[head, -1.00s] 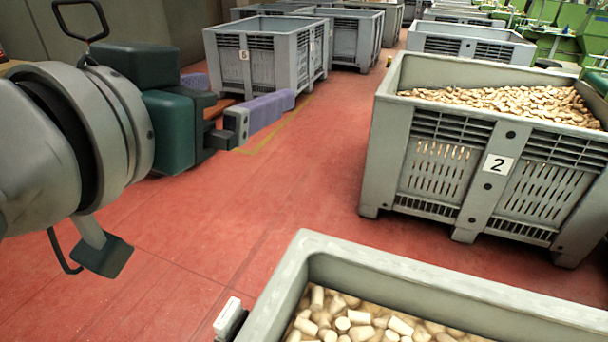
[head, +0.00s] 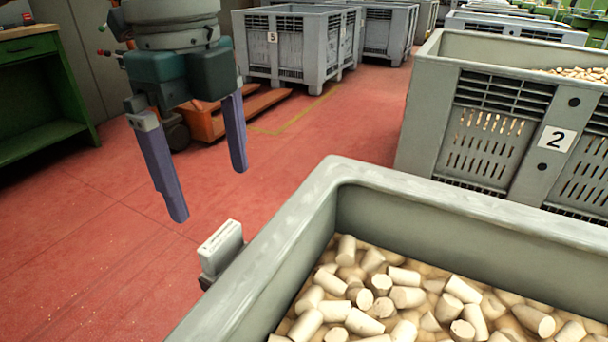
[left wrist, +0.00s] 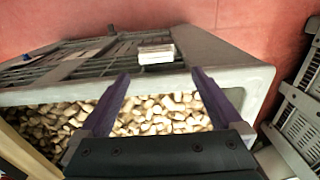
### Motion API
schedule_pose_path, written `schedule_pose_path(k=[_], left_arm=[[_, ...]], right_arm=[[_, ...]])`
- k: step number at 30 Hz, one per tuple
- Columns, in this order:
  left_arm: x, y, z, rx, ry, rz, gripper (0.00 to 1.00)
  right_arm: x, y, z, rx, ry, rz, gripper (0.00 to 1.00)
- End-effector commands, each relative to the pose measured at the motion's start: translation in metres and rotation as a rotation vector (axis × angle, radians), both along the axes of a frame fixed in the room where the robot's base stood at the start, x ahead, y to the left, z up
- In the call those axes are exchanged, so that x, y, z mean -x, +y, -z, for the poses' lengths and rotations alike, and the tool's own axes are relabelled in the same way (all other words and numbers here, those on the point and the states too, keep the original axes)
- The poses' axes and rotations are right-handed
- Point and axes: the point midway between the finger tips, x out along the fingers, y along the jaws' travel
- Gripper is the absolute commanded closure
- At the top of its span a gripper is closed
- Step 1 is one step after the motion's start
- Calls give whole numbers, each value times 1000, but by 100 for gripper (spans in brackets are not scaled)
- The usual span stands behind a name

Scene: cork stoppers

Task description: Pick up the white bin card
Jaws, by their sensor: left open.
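The white bin card (head: 221,246) sits in a grey holder at the outer side of the near grey bin (head: 345,192), by its rim. In the left wrist view the card (left wrist: 156,54) shows beyond the fingertips, roughly between them. My left gripper (head: 208,194) is open and empty, its two purple fingers pointing down. In the head view it appears above and to the left of the card, apart from it. In the left wrist view its fingers (left wrist: 160,78) frame part of the bin. My right gripper is not in view.
The near bin holds many cork stoppers (head: 405,295). A grey bin numbered 2 (head: 480,135) stands behind it to the right, and bin 5 (head: 285,62) further back. An orange pallet truck (head: 255,108) and a green workbench (head: 45,100) stand left. Red floor is clear beside the card.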

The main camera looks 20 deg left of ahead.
Motion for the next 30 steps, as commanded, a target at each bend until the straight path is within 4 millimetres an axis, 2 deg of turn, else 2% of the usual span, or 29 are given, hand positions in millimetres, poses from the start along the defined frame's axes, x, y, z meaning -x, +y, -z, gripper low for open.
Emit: schedule_pose_path(k=[3, 7, 13, 20, 24, 30], left_arm=[[1, 6, 18, -26, 8, -17, 0], [1, 5, 37, -22, 7, -15, 0], [3, 4, 55, -19, 5, -12, 0], [7, 1, 91, -19, 6, -12, 0], [7, 1, 97, -17, 5, -11, 0], [7, 1, 97, -17, 4, -10, 1]], right_arm=[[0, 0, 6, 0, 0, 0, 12], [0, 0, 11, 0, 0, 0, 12], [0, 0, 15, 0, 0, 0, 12], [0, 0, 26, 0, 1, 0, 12], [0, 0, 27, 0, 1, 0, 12], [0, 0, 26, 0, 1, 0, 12]])
